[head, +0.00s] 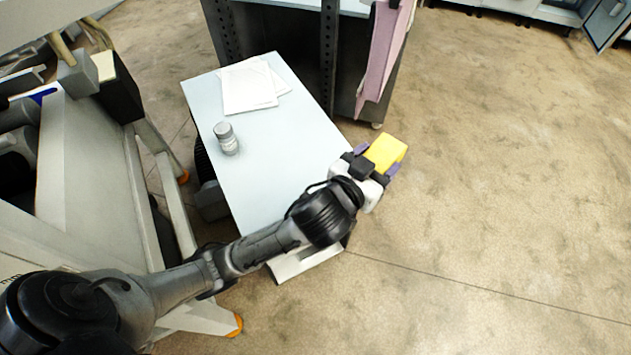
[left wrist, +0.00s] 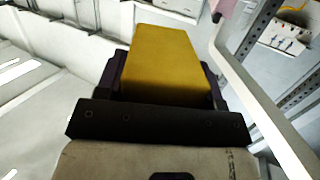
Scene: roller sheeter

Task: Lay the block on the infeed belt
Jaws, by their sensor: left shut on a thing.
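The yellow block (head: 386,152) is held in my left gripper (head: 378,160), beyond the right edge of the pale blue table in the head view. The purple fingers press on two opposite sides of the block. In the left wrist view the block (left wrist: 165,62) fills the middle, between the dark fingers of my left gripper (left wrist: 163,85). The infeed belt cannot be picked out for sure; a long grey-white machine bed (head: 88,185) stands at the left in the head view. My right gripper is in neither view.
The pale blue table (head: 290,120) carries a small grey jar (head: 226,138) and white sheets (head: 250,85). A dark rack (head: 275,40) with a hanging pink cloth (head: 385,55) stands behind it. The floor at the right is open.

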